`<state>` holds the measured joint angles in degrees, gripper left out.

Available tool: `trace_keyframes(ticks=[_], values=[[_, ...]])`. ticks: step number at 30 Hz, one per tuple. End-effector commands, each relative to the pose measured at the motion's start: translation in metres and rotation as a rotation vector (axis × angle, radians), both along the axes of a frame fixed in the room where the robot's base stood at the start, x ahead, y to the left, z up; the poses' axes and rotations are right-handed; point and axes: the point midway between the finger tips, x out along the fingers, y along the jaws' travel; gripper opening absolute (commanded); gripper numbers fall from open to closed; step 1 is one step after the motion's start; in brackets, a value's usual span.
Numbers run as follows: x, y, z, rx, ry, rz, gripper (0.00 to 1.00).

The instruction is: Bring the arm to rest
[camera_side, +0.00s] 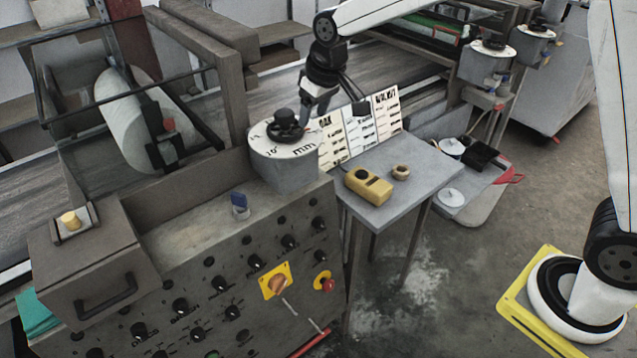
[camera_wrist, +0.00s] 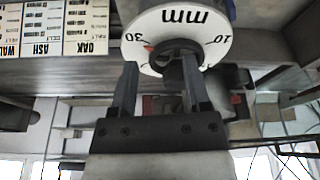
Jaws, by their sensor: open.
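A black knob (camera_side: 287,128) sits at the dial's centre. In the wrist view my gripper (camera_wrist: 157,68) has its two fingers apart, with the dial (camera_wrist: 200,22) beyond them and the dark knob (camera_wrist: 172,52) partly behind the right finger. A small red mark shows on the dial near 30. I cannot tell from these views whether a fingertip touches the knob.
A yellow device (camera_side: 368,187) and a wooden ring (camera_side: 401,172) lie on the table. The machine front carries several black knobs and a red button (camera_side: 326,284). A roller frame stands left.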

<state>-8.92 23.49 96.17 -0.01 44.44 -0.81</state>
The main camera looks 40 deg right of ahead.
Motion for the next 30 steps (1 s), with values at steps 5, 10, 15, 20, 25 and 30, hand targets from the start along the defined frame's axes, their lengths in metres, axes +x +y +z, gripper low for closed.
trace_keyframes(ticks=[5, 10, 15, 20, 25, 30], values=[[-0.038, -0.022, -0.017, -0.001, 0.011, -0.035, 0.61], [-0.077, -0.039, -0.034, -0.001, 0.018, -0.067, 0.61], [-0.119, -0.054, -0.051, -0.001, 0.028, -0.099, 0.61], [-0.161, -0.066, -0.067, -0.001, 0.035, -0.128, 0.61], [-0.2, -0.075, -0.081, 0.0, 0.041, -0.154, 0.61], [-0.221, -0.079, -0.089, 0.001, 0.045, -0.167, 0.61]])
